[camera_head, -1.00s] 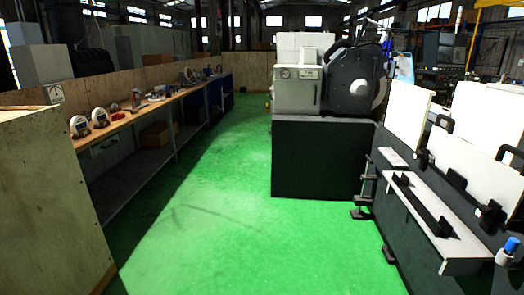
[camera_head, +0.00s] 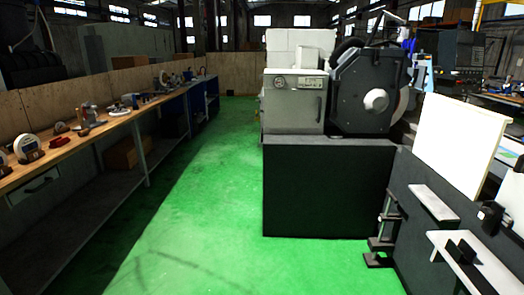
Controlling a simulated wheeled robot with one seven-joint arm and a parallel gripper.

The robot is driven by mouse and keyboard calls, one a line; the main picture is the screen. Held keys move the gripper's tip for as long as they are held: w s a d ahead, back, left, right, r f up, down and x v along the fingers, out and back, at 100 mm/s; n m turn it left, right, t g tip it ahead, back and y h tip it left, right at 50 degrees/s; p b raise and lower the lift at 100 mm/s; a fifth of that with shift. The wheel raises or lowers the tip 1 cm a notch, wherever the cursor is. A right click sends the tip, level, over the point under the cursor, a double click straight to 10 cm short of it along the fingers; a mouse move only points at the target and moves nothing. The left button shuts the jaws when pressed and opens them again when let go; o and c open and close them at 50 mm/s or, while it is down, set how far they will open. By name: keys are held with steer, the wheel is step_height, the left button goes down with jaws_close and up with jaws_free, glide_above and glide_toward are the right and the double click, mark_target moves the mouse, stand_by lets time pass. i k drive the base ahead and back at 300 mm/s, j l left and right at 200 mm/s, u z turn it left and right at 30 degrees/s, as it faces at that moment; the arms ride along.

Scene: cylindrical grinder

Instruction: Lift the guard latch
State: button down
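The grinder stands ahead, right of centre, in the head view. It has a black base (camera_head: 328,190), a grey cabinet (camera_head: 294,101) with a dial, and a large dark round-edged wheel housing (camera_head: 362,92) with a pale hub. White guard panels (camera_head: 461,146) stand along the machine's right part, nearer to me. A small black fitting (camera_head: 491,214) sits at the lower edge of the panels; I cannot tell whether it is the guard latch. My gripper is not in view.
A long wooden workbench (camera_head: 60,150) with tools and gauges runs along the left. The green floor (camera_head: 190,225) between bench and grinder is clear. Black machine feet (camera_head: 379,258) and a pale ledge (camera_head: 475,265) stick out at the lower right.

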mark_target(377, 63)
steer(key=i+z, duration=0.15)
steer(key=i, duration=0.8)
steer(key=i+j+z, duration=0.15)
steer(key=i, duration=0.75)
steer(key=i+l, duration=0.1)
steer(key=i, duration=0.45)
steer(key=i+u, duration=0.1)
steer(key=i, duration=0.4)
